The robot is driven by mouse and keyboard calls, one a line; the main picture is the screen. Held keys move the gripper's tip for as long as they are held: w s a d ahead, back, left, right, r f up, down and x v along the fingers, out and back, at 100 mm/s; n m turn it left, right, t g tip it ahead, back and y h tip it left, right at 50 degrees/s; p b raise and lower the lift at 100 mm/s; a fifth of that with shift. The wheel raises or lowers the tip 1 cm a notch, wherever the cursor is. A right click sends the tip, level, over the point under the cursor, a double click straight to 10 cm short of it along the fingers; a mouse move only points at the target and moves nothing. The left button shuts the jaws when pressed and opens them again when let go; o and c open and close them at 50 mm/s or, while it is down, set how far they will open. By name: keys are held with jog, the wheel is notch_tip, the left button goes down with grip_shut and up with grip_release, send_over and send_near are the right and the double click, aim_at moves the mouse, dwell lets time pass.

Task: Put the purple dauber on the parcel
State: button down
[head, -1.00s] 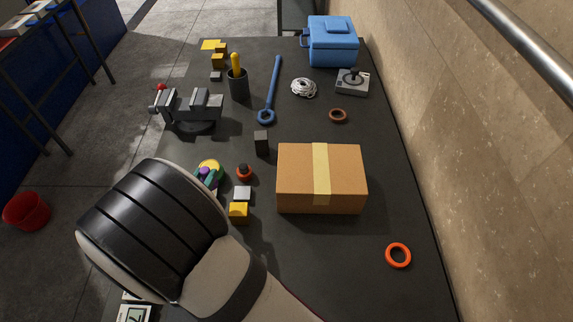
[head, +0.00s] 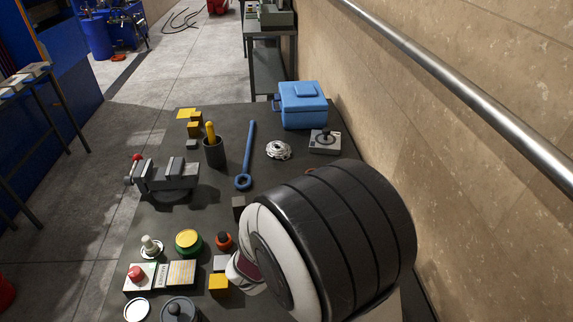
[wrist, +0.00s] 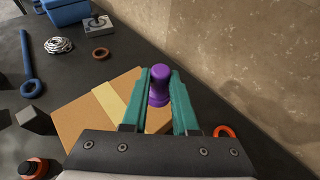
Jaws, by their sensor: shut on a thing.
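The purple dauber (wrist: 159,86) stands between the two teal fingers of my gripper (wrist: 160,92) in the wrist view. My gripper is shut on it. The parcel (wrist: 77,124) is a brown cardboard box with a pale tape strip, below and behind the fingers in the wrist view. I cannot tell whether the dauber touches the parcel's top. In the head view my arm covers the dauber, the gripper fingers and nearly all of the parcel.
A red-orange ring (wrist: 223,131) lies right of the parcel, and a brown ring (wrist: 101,54) lies beyond it. A dark block (wrist: 35,120) is at its left. A blue cooler (head: 303,105), vise (head: 168,178) and several pads and stamps stand on the bench. A wall borders the right.

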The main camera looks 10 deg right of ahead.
jog(key=a+f, duration=0.1)
jog(key=w+a+f, duration=0.1)
jog(key=a, duration=0.1)
jog(key=w+a+f, duration=0.1)
jog(key=shift+w+a+f, duration=0.2)
jog(key=shift+w+a, duration=0.05)
jog(key=shift+a, duration=0.1)
jog(key=shift+a+f, duration=0.1)
jog(key=shift+f, duration=1.85)
jog(key=shift+f, duration=0.15)
jog(key=c, duration=0.7)
grip_release()
